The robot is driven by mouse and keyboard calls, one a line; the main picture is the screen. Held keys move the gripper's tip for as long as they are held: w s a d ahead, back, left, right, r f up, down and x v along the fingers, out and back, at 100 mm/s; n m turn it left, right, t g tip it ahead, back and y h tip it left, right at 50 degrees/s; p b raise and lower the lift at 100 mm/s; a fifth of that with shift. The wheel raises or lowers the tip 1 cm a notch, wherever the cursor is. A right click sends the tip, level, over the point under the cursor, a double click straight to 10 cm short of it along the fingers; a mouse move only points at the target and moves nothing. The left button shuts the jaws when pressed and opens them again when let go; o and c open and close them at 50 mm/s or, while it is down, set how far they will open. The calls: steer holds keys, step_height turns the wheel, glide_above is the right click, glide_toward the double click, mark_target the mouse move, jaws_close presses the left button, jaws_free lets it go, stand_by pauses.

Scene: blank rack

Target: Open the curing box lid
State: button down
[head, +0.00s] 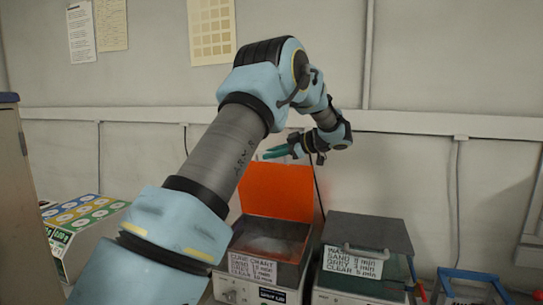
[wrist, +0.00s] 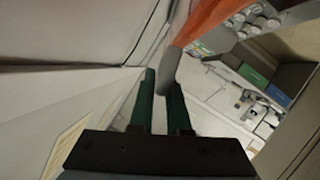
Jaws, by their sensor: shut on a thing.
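The curing box (head: 232,265) stands on the bench in the lower middle of the head view, with a cure chart label on its front. Its orange lid (head: 277,190) is raised and stands steeply up at the back, so the box's dark inside shows. My gripper (head: 270,154) is at the lid's top edge, its green fingers pointing left. In the wrist view my gripper (wrist: 160,88) is shut on a grey handle (wrist: 166,68) beside the orange lid (wrist: 203,20). In the head view the handle cannot be made out.
A second box with a grey lid (head: 367,232) and a wash label stands close on the right, its lid down. A case with coloured round samples (head: 85,215) is at the left. A blue frame (head: 470,282) is at the lower right. The wall is close behind.

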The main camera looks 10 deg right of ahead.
steer(key=shift+w+d, duration=0.1)
steer(key=shift+w, duration=0.05)
steer(key=c, duration=0.9)
jaws_free()
steer(key=b+v, duration=0.4)
steer(key=v, duration=0.7)
